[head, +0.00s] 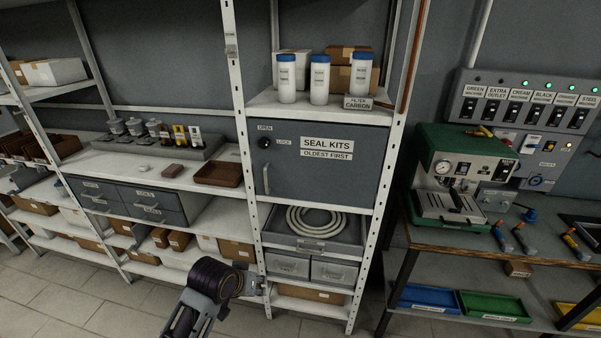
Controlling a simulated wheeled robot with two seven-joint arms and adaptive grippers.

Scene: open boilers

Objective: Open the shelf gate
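The shelf gate is a grey door (335,180) in the tall white shelf, labelled "SEAL KITS, OLDEST FIRST". It looks shut, flush with the shelf frame. A round dark lock knob (264,143) sits at its upper left, by the words "OPEN" and "LOCK". A vertical handle (266,179) is below the knob. My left gripper (262,287) is low in front of the shelf, well below the handle and apart from the door. Its fingers are small and partly hidden behind my wrist, so their opening is unclear. My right gripper is not in view.
Blue-capped bottles (320,80) and boxes stand above the door. A tray with a coiled hose (316,220) and grey drawers are below it. A workbench with a green coffee machine (462,170) is at right. Tiled floor (70,290) is clear at lower left.

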